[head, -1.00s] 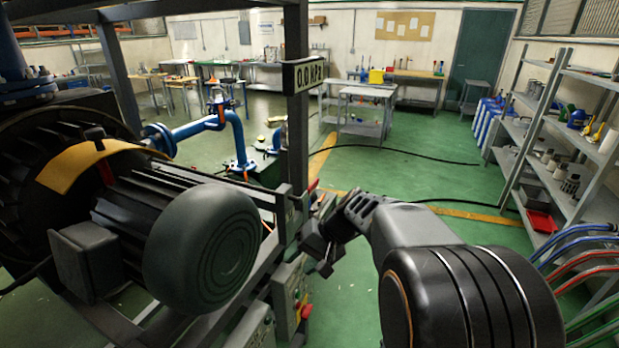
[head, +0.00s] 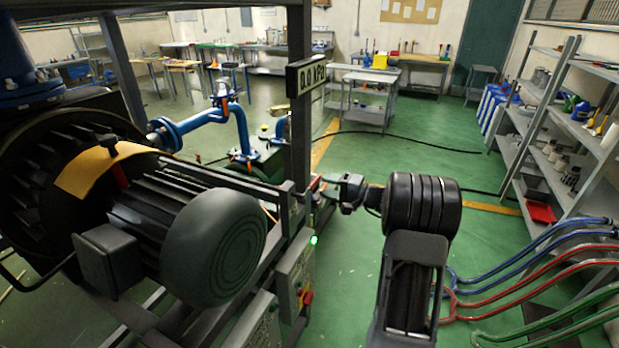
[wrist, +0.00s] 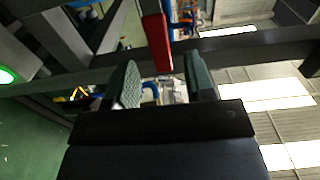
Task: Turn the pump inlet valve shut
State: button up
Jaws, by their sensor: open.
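A red lever handle (wrist: 158,42), which looks like the valve's handle, shows in the wrist view between and just beyond the jaws of my gripper (wrist: 163,72). The jaws are open, with a gap on both sides of the handle; I cannot tell whether either touches it. In the head view my gripper (head: 333,183) is at the right side of the dark frame post. A small bit of red (head: 315,183) shows just left of its tips. The valve body is hidden behind the frame and gripper.
A dark motor (head: 215,245) fills the left, with a blue pipe (head: 205,118) behind it. A frame post (head: 299,110) carries a pressure display (head: 305,76). A control box (head: 290,275) with a green lamp (head: 313,240) sits below my gripper. Dark frame bars (wrist: 250,43) cross near the jaws.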

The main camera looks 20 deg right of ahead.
aim_at(317, 183)
jog(key=p+x, duration=0.1)
jog(key=x, duration=0.5)
jog(key=shift+w+a+p, duration=0.2)
jog(key=shift+p, duration=0.2)
jog(key=shift+c, duration=0.4)
grip_shut()
